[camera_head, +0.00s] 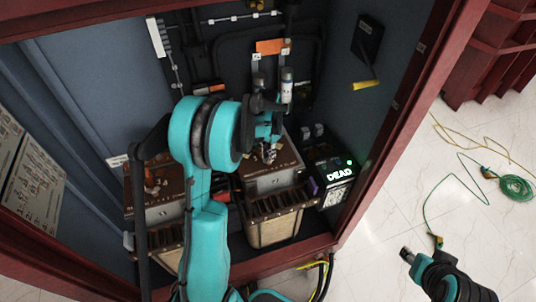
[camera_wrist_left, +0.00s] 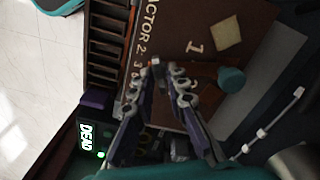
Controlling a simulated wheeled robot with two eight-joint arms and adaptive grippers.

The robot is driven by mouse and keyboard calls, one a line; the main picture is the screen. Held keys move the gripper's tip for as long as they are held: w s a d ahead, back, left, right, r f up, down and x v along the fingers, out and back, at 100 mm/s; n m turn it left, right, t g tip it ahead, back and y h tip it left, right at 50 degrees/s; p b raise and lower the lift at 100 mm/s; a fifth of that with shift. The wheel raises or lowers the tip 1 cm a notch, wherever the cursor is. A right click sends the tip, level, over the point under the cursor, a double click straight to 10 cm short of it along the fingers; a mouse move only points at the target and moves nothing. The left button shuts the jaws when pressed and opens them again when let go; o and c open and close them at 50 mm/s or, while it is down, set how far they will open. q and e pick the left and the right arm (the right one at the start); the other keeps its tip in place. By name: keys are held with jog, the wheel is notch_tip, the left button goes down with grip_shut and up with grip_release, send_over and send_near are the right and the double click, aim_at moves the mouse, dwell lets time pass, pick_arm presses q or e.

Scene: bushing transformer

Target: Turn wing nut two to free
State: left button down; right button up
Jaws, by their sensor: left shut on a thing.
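My left gripper (camera_head: 268,152) reaches down over the brown top of the right-hand transformer unit (camera_head: 285,183) in the cabinet. In the left wrist view, the fingers of my left gripper (camera_wrist_left: 158,75) close together on a small part at the unit's top edge, which I take as the wing nut (camera_wrist_left: 157,62). The fingertips mostly hide it, so its turn angle cannot be told. The lettering "ACTOR 2" (camera_wrist_left: 138,60) shows beside it. Part of my right arm, with its gripper end (camera_head: 408,256), shows at the lower right, outside the cabinet; its jaws are unclear.
A black box with lit "DEAD" text (camera_head: 340,174) stands just right of the unit. A second brown-topped unit (camera_head: 160,214) stands to the left. The cabinet's red frame (camera_head: 395,125) bounds the right side. A green cable coil (camera_head: 515,188) lies on the floor.

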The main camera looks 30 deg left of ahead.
pick_arm(q)
jog(key=n, duration=0.4)
jog(key=shift+s+d+f+n, duration=0.1)
jog(key=shift+s+f+n, duration=0.05)
jog(key=shift+n, duration=0.15)
jog(key=n, duration=0.4)
jog(key=shift+n, duration=0.4)
jog(key=c, duration=1.7)
grip_release()
notch_tip(320, 180, up, 12)
jog(key=shift+f, duration=0.1)
